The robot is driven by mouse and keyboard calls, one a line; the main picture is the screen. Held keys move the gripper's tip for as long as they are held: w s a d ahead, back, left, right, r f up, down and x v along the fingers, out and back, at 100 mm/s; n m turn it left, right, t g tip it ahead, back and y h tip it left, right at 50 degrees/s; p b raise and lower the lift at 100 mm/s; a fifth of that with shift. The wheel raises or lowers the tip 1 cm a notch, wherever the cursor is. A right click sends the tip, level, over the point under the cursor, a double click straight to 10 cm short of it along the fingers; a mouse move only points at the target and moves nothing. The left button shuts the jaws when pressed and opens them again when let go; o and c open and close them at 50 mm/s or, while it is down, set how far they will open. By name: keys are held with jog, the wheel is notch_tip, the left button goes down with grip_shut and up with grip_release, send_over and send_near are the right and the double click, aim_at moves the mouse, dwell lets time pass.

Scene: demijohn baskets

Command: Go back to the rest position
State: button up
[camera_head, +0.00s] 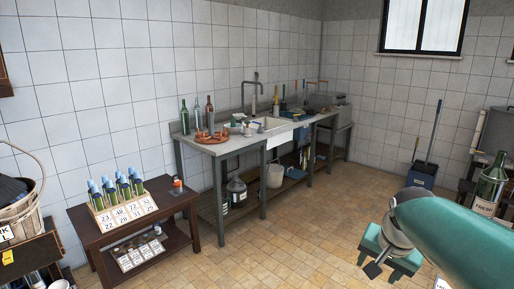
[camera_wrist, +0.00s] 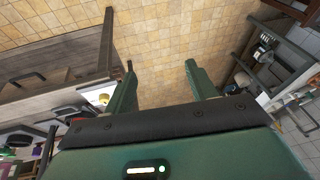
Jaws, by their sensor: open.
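In the wrist view my gripper (camera_wrist: 158,82) is open. Its two green fingers stand apart with nothing between them, and tan floor tiles show behind the gap. In the head view my teal arm (camera_head: 455,235) reaches in from the lower right. It is bent, with its end low over the floor, clear of the tables.
A dark low table (camera_head: 150,207) holds a numbered rack (camera_head: 122,210) of blue-topped bottles. A sink bench (camera_head: 230,142) with bottles stands along the wall. A large green bottle (camera_head: 490,185) is at the right beyond my arm. The middle floor (camera_head: 290,235) is clear.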

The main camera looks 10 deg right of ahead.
jog(key=s+a+n+t, duration=0.1)
jog(key=s+a+n, duration=0.7)
jog(key=s+a, duration=0.3)
jog(key=a, duration=0.4)
jog(key=shift+s+a+f+n+t+y, duration=0.2)
jog(key=shift+a+f+n+t+y, duration=0.1)
jog(key=shift+f+y, duration=0.1)
jog(key=c, duration=0.4)
jog(key=shift+d, duration=0.15)
jog(key=shift+c, duration=0.2)
jog(key=shift+d, duration=0.1)
